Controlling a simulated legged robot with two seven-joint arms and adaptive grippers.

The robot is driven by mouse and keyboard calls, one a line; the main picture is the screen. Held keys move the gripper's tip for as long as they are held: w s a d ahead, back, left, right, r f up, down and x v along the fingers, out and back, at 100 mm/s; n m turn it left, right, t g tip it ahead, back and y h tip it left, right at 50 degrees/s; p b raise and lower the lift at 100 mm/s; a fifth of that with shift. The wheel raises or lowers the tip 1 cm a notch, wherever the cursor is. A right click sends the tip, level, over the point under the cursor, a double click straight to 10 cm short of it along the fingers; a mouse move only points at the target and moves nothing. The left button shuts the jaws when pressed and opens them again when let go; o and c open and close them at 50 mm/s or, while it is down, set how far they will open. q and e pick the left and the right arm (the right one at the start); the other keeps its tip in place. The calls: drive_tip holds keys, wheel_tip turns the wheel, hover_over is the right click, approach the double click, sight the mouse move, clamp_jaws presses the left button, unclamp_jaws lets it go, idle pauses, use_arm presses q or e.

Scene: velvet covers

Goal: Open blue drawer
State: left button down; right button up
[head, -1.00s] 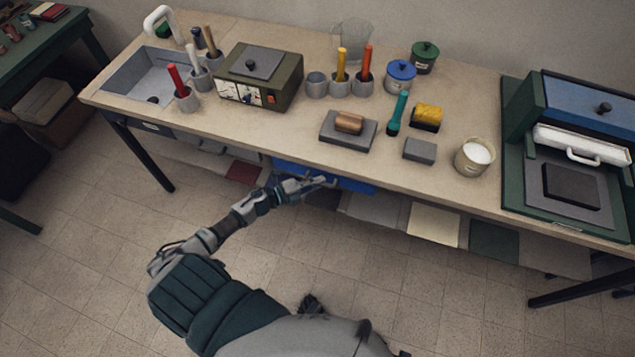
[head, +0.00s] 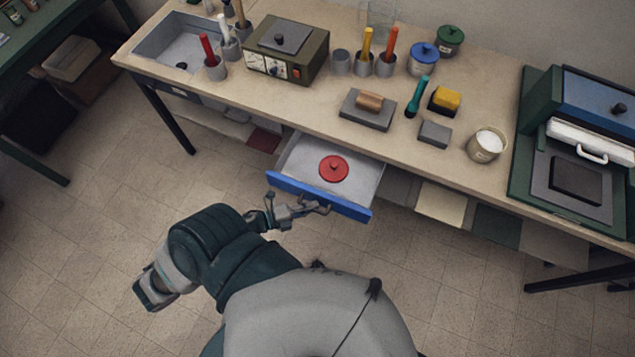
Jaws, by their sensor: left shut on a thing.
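The blue drawer (head: 347,208) under the workbench is pulled out, with its blue front facing me and its pale grey inside showing. A round red lid with a knob (head: 333,168) lies inside it. My left gripper (head: 322,207) is at the middle of the blue front and is shut on the drawer's handle, which the fingers hide. My right gripper is not in view.
The workbench (head: 300,122) holds a sink (head: 180,48), a dark green box with knobs (head: 286,50), pots with coloured handles, a grey block and a white-filled pot (head: 487,145). A green press (head: 570,150) stands at the right. The floor before the bench is clear.

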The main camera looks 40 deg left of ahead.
use_arm(q)
drive_tip(key=shift+s+d+f+p, duration=0.1)
drive_tip(key=shift+s+d+p, duration=0.15)
drive_tip(key=shift+s, duration=0.9)
drive_tip(key=shift+s+d+f+p, duration=0.1)
drive_tip(key=shift+s+d, duration=0.2)
drive_tip(key=shift+s, duration=0.8)
drive_tip(key=c, duration=1.2)
unclamp_jaws()
drive_tip(key=shift+w, duration=0.1)
drive_tip(key=shift+a+r, duration=0.1)
drive_tip(key=v, duration=1.2)
